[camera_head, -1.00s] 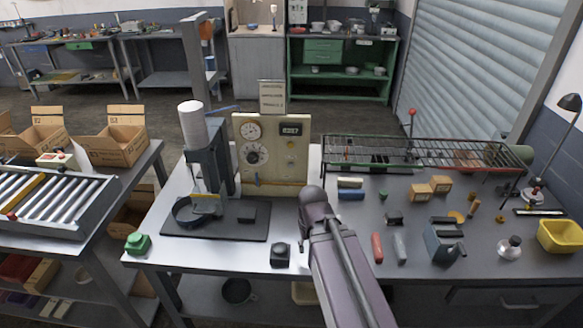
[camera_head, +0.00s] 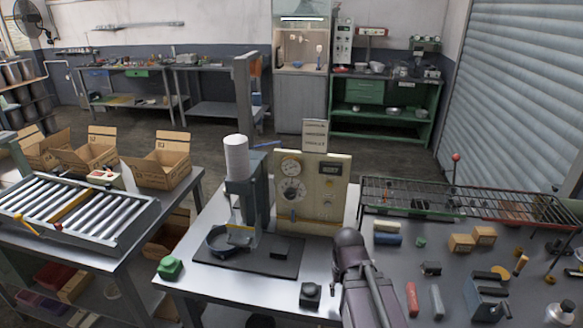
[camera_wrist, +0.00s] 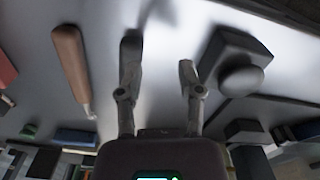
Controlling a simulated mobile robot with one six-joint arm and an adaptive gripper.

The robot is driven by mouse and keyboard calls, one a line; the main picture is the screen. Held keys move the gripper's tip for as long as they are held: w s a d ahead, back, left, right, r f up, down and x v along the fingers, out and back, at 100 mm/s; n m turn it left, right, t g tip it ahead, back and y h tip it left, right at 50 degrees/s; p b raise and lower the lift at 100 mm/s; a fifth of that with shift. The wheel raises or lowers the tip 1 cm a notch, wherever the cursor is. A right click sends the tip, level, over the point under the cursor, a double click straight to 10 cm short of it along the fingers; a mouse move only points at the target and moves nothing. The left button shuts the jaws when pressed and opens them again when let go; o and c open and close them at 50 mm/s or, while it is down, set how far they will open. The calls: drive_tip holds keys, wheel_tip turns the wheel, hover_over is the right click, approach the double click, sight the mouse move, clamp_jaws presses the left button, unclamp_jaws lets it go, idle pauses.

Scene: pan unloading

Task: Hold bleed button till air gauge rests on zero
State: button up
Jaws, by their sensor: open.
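A cream gauge panel (camera_head: 325,172) stands at the back of the workbench (camera_head: 195,285). It carries a small upper air gauge (camera_head: 291,168) and a larger dial (camera_head: 292,190); their needles are too small to read. A black box with a domed top (camera_head: 310,294) sits near the front edge. In the wrist view, a dark block with a round knob (camera_wrist: 240,76) lies right of my gripper (camera_wrist: 158,72), which is open with nothing between its fingers. A green button box (camera_head: 169,268) sits at the front left corner. I cannot tell which is the bleed button.
A press (camera_head: 247,195) with a white cylinder stands left of the panel on a black base. A wire rack (camera_head: 465,198) is at the back right. Loose blocks and tools, including a red-handled one (camera_head: 412,299), lie right of my arm. A roller conveyor (camera_head: 80,205) is left.

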clamp_jaws()
idle(1.1)
